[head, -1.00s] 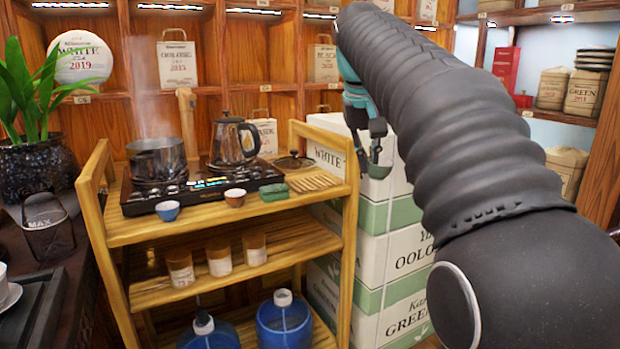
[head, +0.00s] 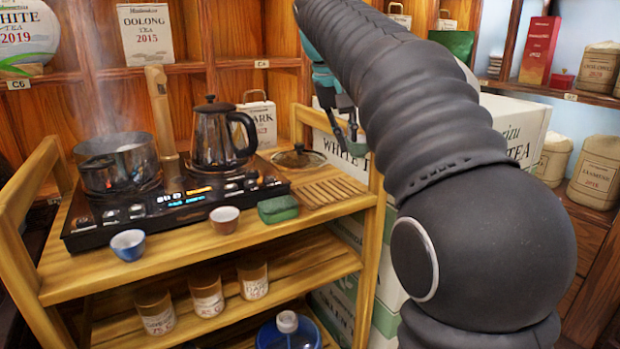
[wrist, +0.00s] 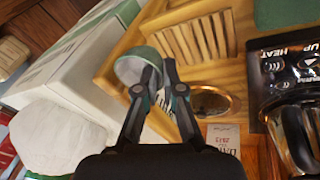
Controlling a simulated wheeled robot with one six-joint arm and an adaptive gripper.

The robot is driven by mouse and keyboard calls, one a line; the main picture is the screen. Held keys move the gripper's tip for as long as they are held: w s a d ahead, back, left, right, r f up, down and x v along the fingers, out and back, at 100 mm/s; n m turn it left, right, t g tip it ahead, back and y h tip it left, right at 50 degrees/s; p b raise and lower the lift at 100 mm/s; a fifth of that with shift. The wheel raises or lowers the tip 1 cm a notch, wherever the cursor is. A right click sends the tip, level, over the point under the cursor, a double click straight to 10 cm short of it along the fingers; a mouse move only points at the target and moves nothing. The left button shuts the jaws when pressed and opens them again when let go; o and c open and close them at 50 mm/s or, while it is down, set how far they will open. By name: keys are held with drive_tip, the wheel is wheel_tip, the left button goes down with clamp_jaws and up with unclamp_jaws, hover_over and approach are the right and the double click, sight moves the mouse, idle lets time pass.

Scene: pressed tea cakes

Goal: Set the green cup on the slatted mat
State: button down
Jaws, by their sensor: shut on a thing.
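The green cup (wrist: 130,69) is in the wrist view, held at the tips of my gripper (wrist: 161,70), with its open mouth showing. In the head view my gripper (head: 346,122) hangs above the cart's right end, and the cup cannot be made out clearly there. The slatted mat (head: 331,192) lies on the cart's top at the right front corner, bare. It also shows in the wrist view (wrist: 198,38), beyond the fingertips. My gripper is apart from the mat, above and behind it.
A green box-like piece (head: 278,209) sits left of the mat. A glass lid (head: 298,159) lies behind it. A brown cup (head: 224,219), a blue cup (head: 128,245), a kettle (head: 219,139) and a steaming pot (head: 116,162) stand further left. White cartons (head: 515,120) stand beyond the cart.

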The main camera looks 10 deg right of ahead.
drive_tip(key=w+a+f, duration=0.1)
drive_tip(key=a, duration=0.1)
drive_tip(key=w+a+f, duration=0.3)
drive_tip(key=a+f, duration=0.1)
drive_tip(key=a, duration=0.1)
drive_tip(key=shift+w+a, duration=0.1)
drive_tip(key=shift+w, duration=0.15)
drive_tip(key=shift+a+f+b, duration=0.1)
drive_tip(key=shift+f+b, duration=0.1)
drive_tip(key=shift+b, duration=0.1)
drive_tip(key=shift+f+b, duration=0.55)
drive_tip(key=shift+f, duration=1.4)
drive_tip(key=c, duration=1.7)
unclamp_jaws()
drive_tip(key=shift+f, duration=0.15)
drive_tip(key=shift+c, duration=0.2)
drive_tip(key=shift+o, duration=0.7)
